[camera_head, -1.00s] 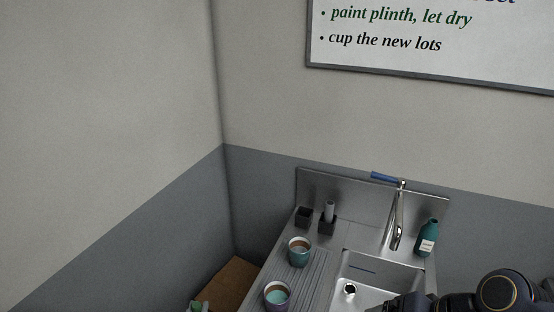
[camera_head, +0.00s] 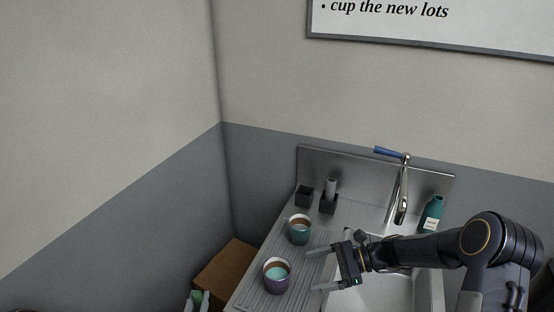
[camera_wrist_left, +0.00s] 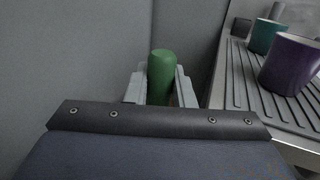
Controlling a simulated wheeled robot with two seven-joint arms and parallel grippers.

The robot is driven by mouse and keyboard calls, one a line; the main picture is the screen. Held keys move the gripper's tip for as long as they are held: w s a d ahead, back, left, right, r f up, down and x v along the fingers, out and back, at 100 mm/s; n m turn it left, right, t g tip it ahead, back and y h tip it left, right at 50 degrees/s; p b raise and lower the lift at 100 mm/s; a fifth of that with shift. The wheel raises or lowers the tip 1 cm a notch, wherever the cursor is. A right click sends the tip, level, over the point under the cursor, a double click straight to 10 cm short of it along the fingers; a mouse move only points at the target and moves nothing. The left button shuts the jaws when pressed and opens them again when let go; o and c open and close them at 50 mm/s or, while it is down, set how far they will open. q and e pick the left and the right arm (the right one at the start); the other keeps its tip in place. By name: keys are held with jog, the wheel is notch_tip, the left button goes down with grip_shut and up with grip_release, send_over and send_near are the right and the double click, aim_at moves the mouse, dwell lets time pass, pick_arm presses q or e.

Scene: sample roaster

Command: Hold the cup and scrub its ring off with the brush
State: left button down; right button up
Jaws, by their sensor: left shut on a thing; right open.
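A teal cup (camera_head: 299,236) and a purple cup (camera_head: 276,285) with a teal inside stand upright on the ribbed drainboard. Both show brown inside. They also show at the upper right of the left wrist view, the teal cup (camera_wrist_left: 264,37) behind the purple cup (camera_wrist_left: 288,66). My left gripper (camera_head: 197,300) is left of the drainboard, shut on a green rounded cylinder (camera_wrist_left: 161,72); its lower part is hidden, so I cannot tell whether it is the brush. My right gripper (camera_head: 321,270) is open and empty, its fingers pointing left at the purple cup, apart from it.
The sink (camera_head: 400,291) lies right of the drainboard (camera_head: 250,291), with a blue-handled tap (camera_head: 401,200) and a teal bottle (camera_head: 432,213) behind. A dark square pot (camera_head: 303,197) and a dark holder with a grey cylinder (camera_head: 330,188) stand at the back. A brown box (camera_head: 228,268) sits left.

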aim_at(288, 277)
pick_arm(q)
jog(key=shift+f, duration=0.1)
pick_arm(e)
jog(key=shift+w+a+f+m, duration=0.25)
jog(key=shift+a+f+m, duration=0.05)
jog(key=shift+f, duration=0.4)
pick_arm(q)
notch_tip(288, 277, down, 2)
jog(key=shift+b, duration=1.05)
pick_arm(e)
jog(key=x, duration=0.7)
jog(key=shift+a, duration=0.35)
pick_arm(q)
jog(key=shift+f+b, duration=0.3)
pick_arm(e)
jog(key=shift+x, duration=1)
jog(key=shift+r, duration=0.1)
jog(key=c, duration=1.3)
